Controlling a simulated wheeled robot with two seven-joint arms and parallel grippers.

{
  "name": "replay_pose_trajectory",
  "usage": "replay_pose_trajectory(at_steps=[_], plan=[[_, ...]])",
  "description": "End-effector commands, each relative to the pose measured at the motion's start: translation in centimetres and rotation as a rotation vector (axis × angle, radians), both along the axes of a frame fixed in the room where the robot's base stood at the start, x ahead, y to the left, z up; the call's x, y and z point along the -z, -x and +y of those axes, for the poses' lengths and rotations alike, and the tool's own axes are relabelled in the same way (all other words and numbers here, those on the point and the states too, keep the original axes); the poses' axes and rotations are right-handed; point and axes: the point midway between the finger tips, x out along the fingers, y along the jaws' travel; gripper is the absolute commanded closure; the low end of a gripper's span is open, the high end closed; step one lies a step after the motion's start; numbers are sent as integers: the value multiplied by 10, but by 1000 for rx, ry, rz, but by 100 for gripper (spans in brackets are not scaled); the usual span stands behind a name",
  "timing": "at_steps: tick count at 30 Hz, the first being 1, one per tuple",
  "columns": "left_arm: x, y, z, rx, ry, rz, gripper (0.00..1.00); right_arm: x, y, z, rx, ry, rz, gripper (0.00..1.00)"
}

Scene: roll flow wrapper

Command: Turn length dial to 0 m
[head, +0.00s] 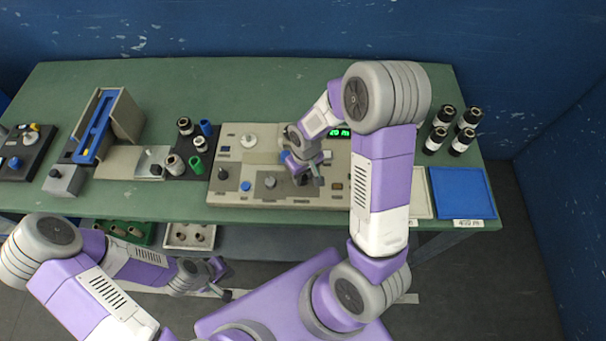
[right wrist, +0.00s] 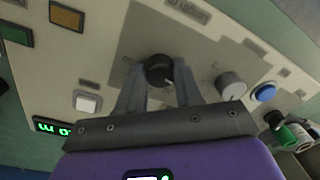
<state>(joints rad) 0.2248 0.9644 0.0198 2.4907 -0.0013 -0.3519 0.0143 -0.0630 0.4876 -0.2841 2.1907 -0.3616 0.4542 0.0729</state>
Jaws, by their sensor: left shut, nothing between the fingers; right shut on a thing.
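A black dial (right wrist: 160,70) with a white pointer mark sits on the beige control panel (head: 232,135). My right gripper (head: 303,178) is over the panel, right of its middle. In the right wrist view its two fingers (right wrist: 160,84) are shut on the black dial, one on each side. The dial's label is too blurred to read. A green display (head: 339,132) on the panel seems to read 20 m, partly hidden by my right arm. It also shows upside down in the right wrist view (right wrist: 52,127). My left gripper (head: 226,294) is shut and empty, low in front of the table.
Beside the held dial are a grey knob (right wrist: 231,85) and a blue button (right wrist: 264,92). A white square button (right wrist: 87,101) is on the other side. Spools (head: 194,163) stand left of the panel. Black rolls (head: 445,115) and a blue tray (head: 462,190) are at the right.

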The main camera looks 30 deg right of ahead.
Motion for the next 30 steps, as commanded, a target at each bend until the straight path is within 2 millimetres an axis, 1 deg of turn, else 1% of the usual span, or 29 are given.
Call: replay_pose_trajectory(at_steps=[13,14,18,26,28,30], plan=[[0,0,0,0,0,0,100,0,1,0,-12,0,2,95],[0,0,0,0,0,0,100,0,1,0,-12,0,2,62],[0,0,0,0,0,0,100,0,1,0,-11,0,2,40],[0,0,0,0,0,0,100,0,0,0,-11,0,0,39],[-1,0,0,0,0,0,100,-3,0,0,-11,0,-1,39],[-3,0,0,0,0,0,100,-10,-1,0,-11,0,-2,39]])
